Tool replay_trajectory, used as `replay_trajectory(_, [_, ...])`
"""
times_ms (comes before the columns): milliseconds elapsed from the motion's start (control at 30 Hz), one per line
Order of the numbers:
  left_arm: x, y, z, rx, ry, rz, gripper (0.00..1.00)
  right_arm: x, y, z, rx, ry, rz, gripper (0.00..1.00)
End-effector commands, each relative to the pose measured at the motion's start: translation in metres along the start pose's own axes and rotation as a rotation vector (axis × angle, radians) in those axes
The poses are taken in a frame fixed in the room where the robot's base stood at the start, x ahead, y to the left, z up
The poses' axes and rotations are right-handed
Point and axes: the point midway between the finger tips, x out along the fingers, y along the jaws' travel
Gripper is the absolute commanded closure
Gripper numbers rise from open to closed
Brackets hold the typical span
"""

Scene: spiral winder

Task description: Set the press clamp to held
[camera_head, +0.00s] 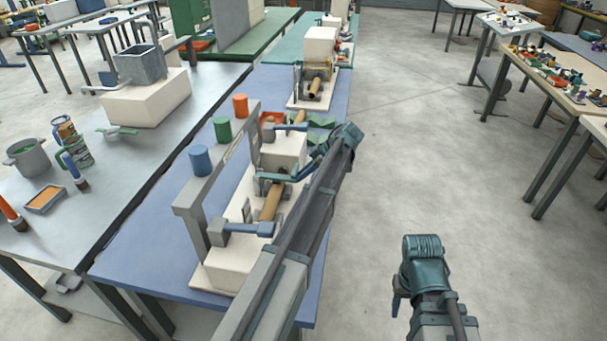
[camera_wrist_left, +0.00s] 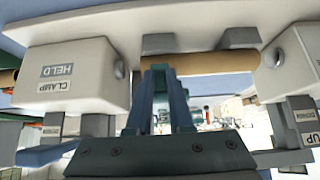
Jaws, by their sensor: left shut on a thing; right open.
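The spiral winder is a pale machine on the blue bench, with a brown roller (camera_head: 270,203) between its blocks. My left gripper (camera_head: 268,178) reaches in from the right over the roller's far end. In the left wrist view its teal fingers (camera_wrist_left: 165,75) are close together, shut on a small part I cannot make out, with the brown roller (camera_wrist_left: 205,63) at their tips. A white block (camera_wrist_left: 72,75) beside them bears an upside-down label (camera_wrist_left: 57,78) reading CLAMP HELD. The press clamp itself is not clear to me. My right gripper (camera_head: 398,295) is open, apart from the bench over the floor.
A grey frame (camera_head: 190,205) stands at the winder's left. Blue (camera_head: 200,160), green (camera_head: 222,129) and orange (camera_head: 240,105) cylinders stand on the bench. A label reading UP (camera_wrist_left: 305,130) is on the wrist view's right. Floor right of the bench is clear.

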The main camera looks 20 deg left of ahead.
Motion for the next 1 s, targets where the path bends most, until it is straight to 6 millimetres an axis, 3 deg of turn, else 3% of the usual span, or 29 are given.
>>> replay_trajectory(33, [0.004, -0.005, 0.001, -0.003, -0.013, -0.012, 1.0, 0.002, 0.0, 0.0, 0.0, 0.0, 0.0, 0.5])
replay_trajectory(67, [0.004, -0.005, 0.001, -0.003, -0.012, -0.012, 0.79, 0.002, 0.0, 0.0, 0.0, 0.0, 0.0, 0.5])
replay_trajectory(300, [0.002, -0.006, 0.0, -0.004, -0.012, -0.013, 0.36, 0.0, 0.0, 0.0, 0.0, 0.0, 0.0, 0.5])
replay_trajectory(500, [-0.026, -0.004, -0.003, -0.001, -0.009, -0.009, 0.0, -0.024, 0.002, 0.001, 0.0, 0.0, 0.0, 0.5])
replay_trajectory(800, [-0.089, -0.002, -0.004, 0.0, -0.003, -0.001, 0.0, -0.071, 0.007, 0.004, 0.0, 0.0, 0.0, 0.5])
replay_trajectory(1000, [-0.121, -0.002, -0.002, 0.0, 0.0, 0.002, 0.0, -0.094, 0.009, 0.005, 0.0, 0.0, 0.0, 0.5])
